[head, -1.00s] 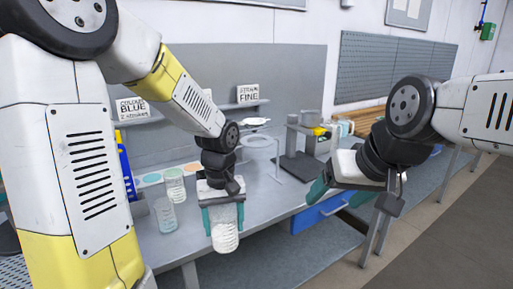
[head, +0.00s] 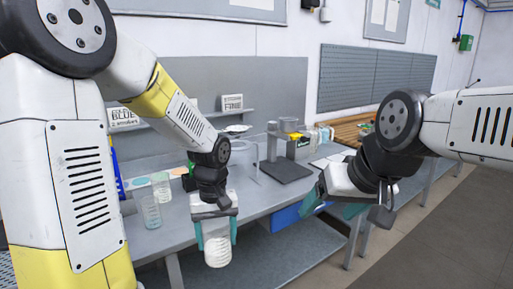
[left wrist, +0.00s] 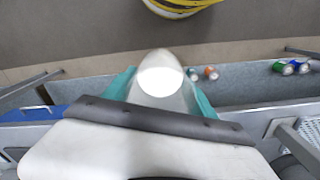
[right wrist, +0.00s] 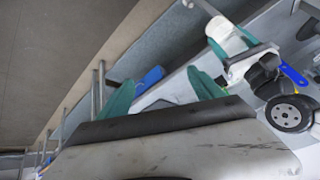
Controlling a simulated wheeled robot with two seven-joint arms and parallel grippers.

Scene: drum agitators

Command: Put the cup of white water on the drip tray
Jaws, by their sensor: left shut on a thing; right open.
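The cup of white water (head: 217,250) is a clear ribbed cup with white content. My left gripper (head: 216,232) is shut on it and holds it in the air in front of the bench's front edge. In the left wrist view the cup (left wrist: 160,82) sits between the teal fingers, its white content filling the round outline. In the right wrist view the cup (right wrist: 228,38) is also held. My right gripper (head: 342,206) is open and empty, at the right, in front of the bench. A dark grey stand with a flat base (head: 284,170) is on the bench; I cannot tell whether it is the drip tray.
A clear beaker (head: 149,210) and a pale green cup (head: 161,187) stand on the bench at the left. A clear frame with a ring (head: 246,158) stands behind my left gripper. The bench top (head: 262,202) between cup and stand is clear.

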